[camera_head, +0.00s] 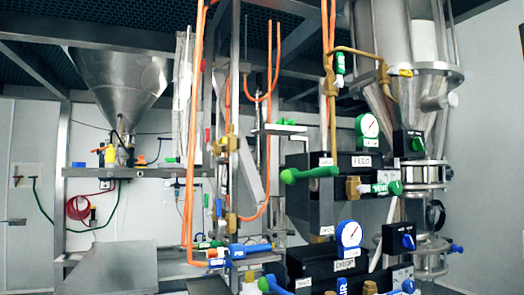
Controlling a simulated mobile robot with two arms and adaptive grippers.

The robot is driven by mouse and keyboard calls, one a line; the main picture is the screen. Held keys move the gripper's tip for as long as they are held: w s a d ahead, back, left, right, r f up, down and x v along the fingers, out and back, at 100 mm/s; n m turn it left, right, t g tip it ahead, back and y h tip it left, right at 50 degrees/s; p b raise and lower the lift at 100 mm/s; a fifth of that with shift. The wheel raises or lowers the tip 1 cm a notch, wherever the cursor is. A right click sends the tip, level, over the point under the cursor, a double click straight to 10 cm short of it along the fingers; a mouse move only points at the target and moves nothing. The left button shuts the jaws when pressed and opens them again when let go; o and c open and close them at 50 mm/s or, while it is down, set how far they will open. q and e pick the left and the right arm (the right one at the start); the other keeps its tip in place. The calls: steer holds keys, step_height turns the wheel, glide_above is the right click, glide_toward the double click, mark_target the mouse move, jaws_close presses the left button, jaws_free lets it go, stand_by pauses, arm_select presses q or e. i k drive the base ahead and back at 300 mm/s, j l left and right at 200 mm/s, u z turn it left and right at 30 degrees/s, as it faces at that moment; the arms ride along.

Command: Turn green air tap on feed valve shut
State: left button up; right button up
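A black box with a white FEED label (361,161) stands right of the middle, with a white green-rimmed gauge (368,125) on top. A brass tap (352,188) sits on its front. The tap's green handle (380,188) points right, roughly level, and bears a white label too small to read surely. A separate green lever with a ball end (310,173) sticks out to the left of the box. Neither of my grippers is in view.
Below is a black box labelled DROP (345,265) with a blue-rimmed gauge (349,233) and blue handles. Orange hoses (190,150) hang left of it. A steel hopper (118,85) is at left and a tall metal vessel (425,110) at right.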

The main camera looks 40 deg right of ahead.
mark_target(340, 57)
steer(key=z, duration=1.65)
